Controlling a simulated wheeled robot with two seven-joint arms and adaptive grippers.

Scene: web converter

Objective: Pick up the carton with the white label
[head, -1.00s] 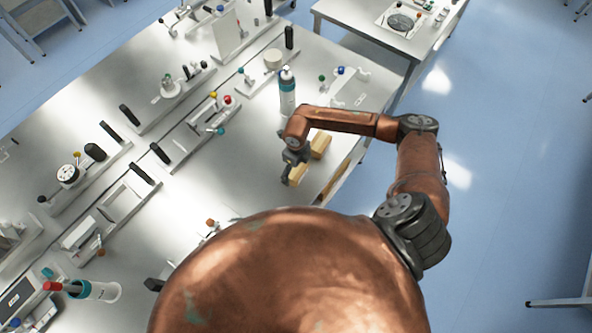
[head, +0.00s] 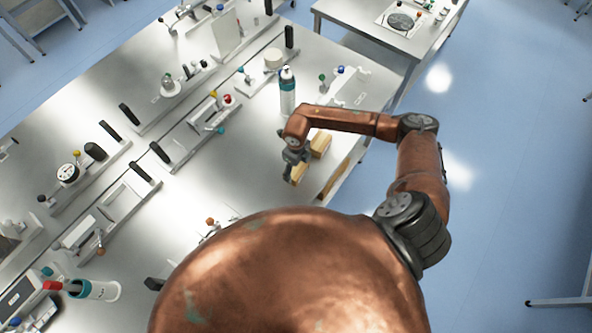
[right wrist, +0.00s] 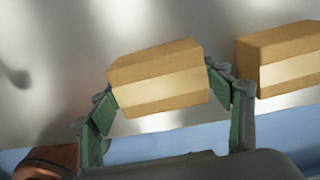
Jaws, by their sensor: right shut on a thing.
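A small tan carton with a pale, whitish band (right wrist: 160,88) sits between the two fingers of my right gripper in the right wrist view, with a fingertip against each end. In the head view this carton (head: 299,174) shows partly below my right gripper (head: 292,164), near the table's right edge. A second tan carton with a similar pale band (right wrist: 282,65) is beside it, to the right in the wrist view and just behind in the head view (head: 320,145). I cannot tell whether the held carton is off the table. My left gripper is not in view.
A white and teal bottle (head: 287,92) stands behind the cartons on the grey table (head: 240,170). Rails with knobs and black handles (head: 160,152) run along the left. The table's edge and blue floor (head: 500,190) lie to the right.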

